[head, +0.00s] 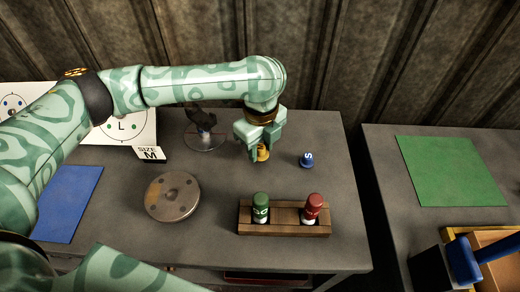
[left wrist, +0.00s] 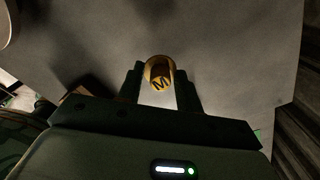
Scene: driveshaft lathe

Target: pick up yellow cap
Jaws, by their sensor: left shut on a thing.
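The yellow cap (head: 263,153) is at the back of the grey table in the head view. In the left wrist view the yellow cap (left wrist: 159,74) shows a black letter M on its top. My left gripper (head: 258,150) points down over it and is shut on it; its two fingers (left wrist: 160,92) are on either side of the cap in the wrist view. I cannot tell whether the cap touches the table. My right gripper does not show.
A blue cap marked S (head: 307,160) stands right of the yellow cap. A wooden holder (head: 285,230) with a green bottle (head: 261,207) and a red bottle (head: 312,208) is in front. A round metal disc (head: 172,197) lies left. A size M sign (head: 149,153) stands behind it.

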